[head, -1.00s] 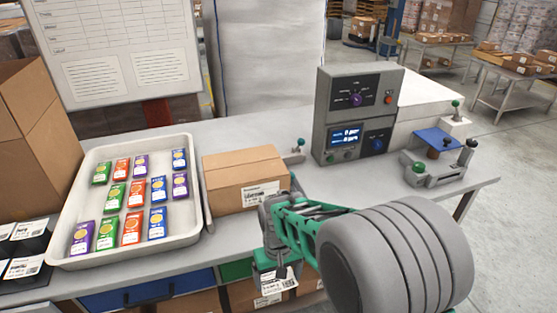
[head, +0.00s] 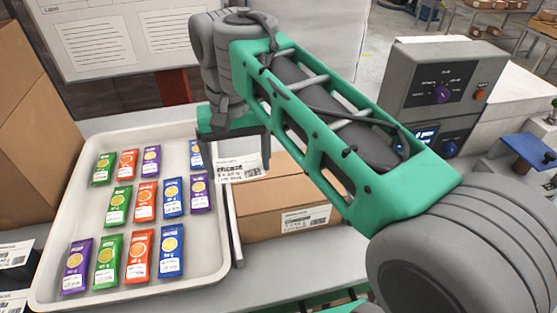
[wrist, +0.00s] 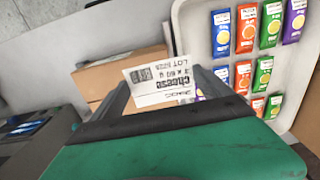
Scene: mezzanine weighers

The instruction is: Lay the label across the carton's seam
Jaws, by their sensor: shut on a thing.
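My gripper (head: 238,150) is shut on a white printed label (head: 240,168). The label also shows between the fingers in the wrist view (wrist: 160,82), with black lettering on it. The carton (head: 285,208) is a closed brown box on the bench, just right of the tray. In the head view the label is in front of the carton's left top part, held above it; I cannot tell the gap. My arm and the label hide much of the carton's top and its seam. The carton's front bears another white label (head: 305,219).
A white tray (head: 50,268) with several rows of coloured packets stands left of the carton. A grey control box (head: 440,85) stands behind to the right. A tall brown box (head: 35,120) is at the far left. Bare bench (head: 300,262) lies in front of the carton.

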